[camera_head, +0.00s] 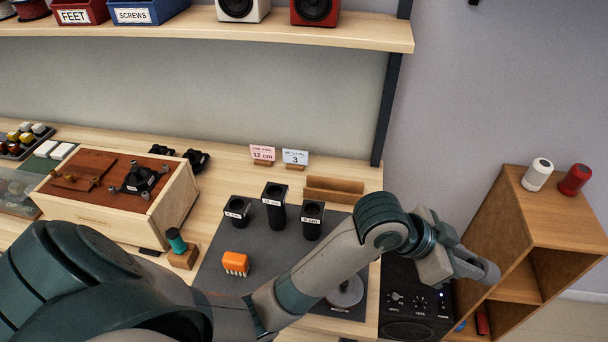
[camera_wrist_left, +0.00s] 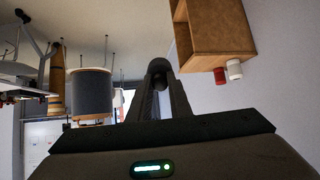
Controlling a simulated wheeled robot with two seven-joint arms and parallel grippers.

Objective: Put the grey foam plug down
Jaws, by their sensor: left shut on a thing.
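My left gripper (camera_head: 480,266) reaches to the right in the head view, past the table's right end and in front of the wooden shelf unit. In the left wrist view its two dark fingers (camera_wrist_left: 160,84) are closed together on a small dark grey rounded thing, which I take for the grey foam plug (camera_wrist_left: 158,67). The gripper holds it in the air. In the head view I cannot clearly tell the plug from the fingertips. My right gripper is in neither view.
An open wooden shelf unit (camera_head: 525,222) bears a white cylinder (camera_head: 537,175) and a red one (camera_head: 574,180). A black amplifier (camera_head: 415,312) stands below my wrist. Three black tubes (camera_head: 273,208) and an orange comb-like block (camera_head: 235,263) are on the grey mat (camera_head: 222,285).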

